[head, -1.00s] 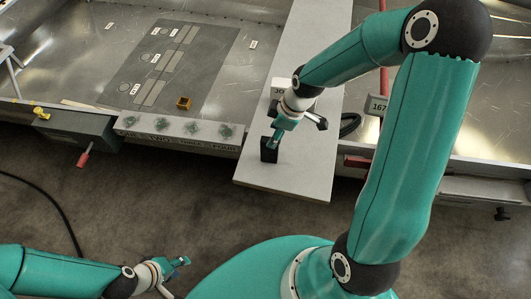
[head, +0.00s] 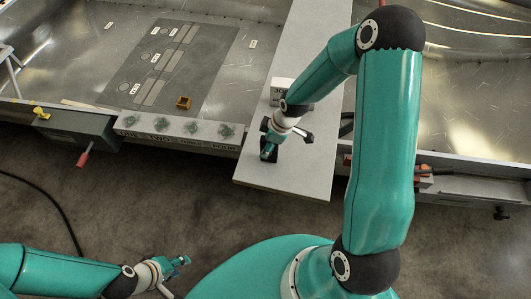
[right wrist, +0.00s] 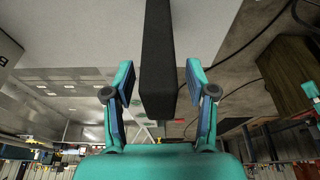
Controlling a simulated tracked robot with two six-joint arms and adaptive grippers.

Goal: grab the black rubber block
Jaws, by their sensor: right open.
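The black rubber block (right wrist: 157,55) stands between the two fingers of my right gripper (right wrist: 158,85) in the right wrist view, with a gap on each side. The right gripper is open and not touching the block there. In the head view my right gripper (head: 268,151) is over the block on the light grey plank (head: 300,172), and hides most of it. My left gripper (head: 181,261) is low at the left, away from the plank; it is too small to tell whether it is open.
A small white label block (head: 281,85) stands on the plank behind the gripper. A small orange-brown open box (head: 184,102) sits on the dark panel to the left. A row of several green knobs (head: 163,124) lies along the hull edge. The plank's front end is clear.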

